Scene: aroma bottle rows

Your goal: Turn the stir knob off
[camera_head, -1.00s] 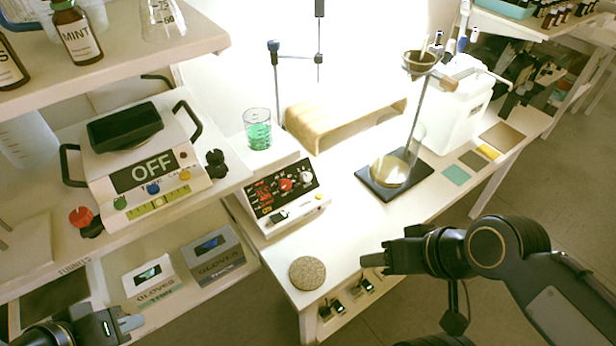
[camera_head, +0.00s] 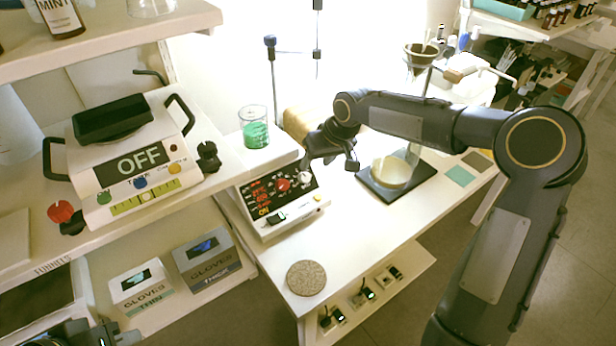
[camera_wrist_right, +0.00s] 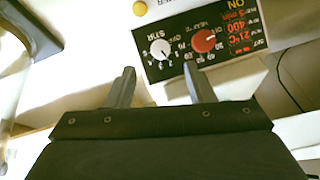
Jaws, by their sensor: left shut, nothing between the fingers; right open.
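The white stir knob (camera_wrist_right: 160,48) sits on the dark front panel (camera_wrist_right: 175,28) of the hotplate stirrer, beside the red heat knob (camera_wrist_right: 203,40). In the head view the stirrer (camera_head: 285,230) has a lit red display and the stir knob (camera_head: 305,177) is near my right gripper (camera_head: 330,163). In the right wrist view the open, empty fingers (camera_wrist_right: 159,70) point at the stir knob, which lies just beyond and between the tips. No contact shows. My left gripper (camera_head: 104,334) is shut at the bottom left edge, mostly cut off.
A beaker of green liquid (camera_head: 254,130) stands on the stirrer. A funnel stand (camera_head: 380,190) is behind my right arm. A second device showing OFF (camera_head: 140,160) is on the left shelf. A round cork mat (camera_head: 306,278) lies on the table's front, with clear space around it.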

